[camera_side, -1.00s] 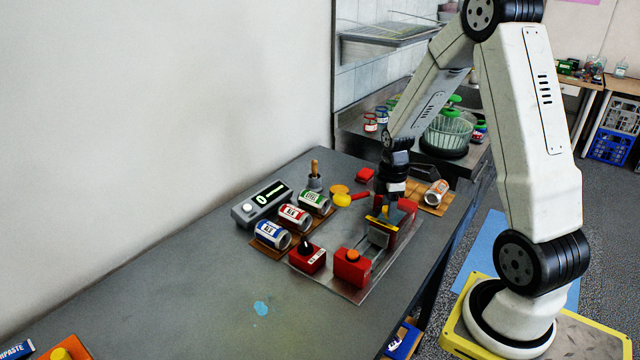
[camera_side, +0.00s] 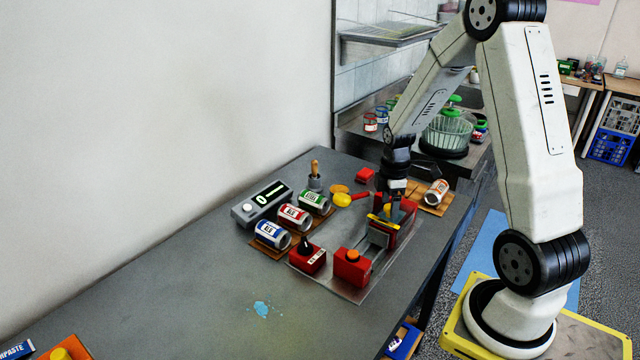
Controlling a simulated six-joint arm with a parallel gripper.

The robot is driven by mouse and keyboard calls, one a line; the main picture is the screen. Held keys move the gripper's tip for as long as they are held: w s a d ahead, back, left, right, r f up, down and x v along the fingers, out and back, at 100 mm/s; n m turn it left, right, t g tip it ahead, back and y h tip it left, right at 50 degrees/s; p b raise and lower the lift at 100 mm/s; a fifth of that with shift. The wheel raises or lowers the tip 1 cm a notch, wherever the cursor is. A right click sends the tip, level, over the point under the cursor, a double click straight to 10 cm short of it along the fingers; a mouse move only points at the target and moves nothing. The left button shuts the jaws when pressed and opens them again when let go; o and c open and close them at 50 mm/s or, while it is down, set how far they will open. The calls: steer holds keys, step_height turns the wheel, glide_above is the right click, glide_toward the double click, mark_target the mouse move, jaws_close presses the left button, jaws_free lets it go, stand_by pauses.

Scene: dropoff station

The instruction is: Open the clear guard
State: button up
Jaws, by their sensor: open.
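A red station (camera_side: 405,230) stands at the right of the metal base plate. A yellow bar (camera_side: 384,223) runs along its front upper edge, above a grey metal part (camera_side: 377,239). The clear guard itself is hard to make out; the yellow bar looks like its edge or handle. My gripper (camera_side: 394,212) points down at the station, just behind and above the yellow bar, with its jaws open. Its fingertips are partly hidden, and I cannot tell whether they touch the bar.
A red box with an orange button (camera_side: 352,266) and a red box with a black knob (camera_side: 307,256) stand in front. Several cans, including a blue one (camera_side: 272,235), lie on wooden racks. A grey display box (camera_side: 262,204) stands at left.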

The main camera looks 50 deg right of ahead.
mark_target(385, 218)
steer(key=shift+r, duration=3.7)
steer(key=s+a+f+m+t, duration=0.1)
steer(key=a+m, duration=0.3)
steer(key=a, duration=0.7)
steer(key=s+a+f+m+t, duration=0.1)
steer(key=a+m, duration=0.4)
steer(key=a, duration=0.6)
steer(key=shift+s+f+t, duration=0.2)
steer(key=shift+s+t, duration=0.1)
steer(key=shift+s, duration=0.15)
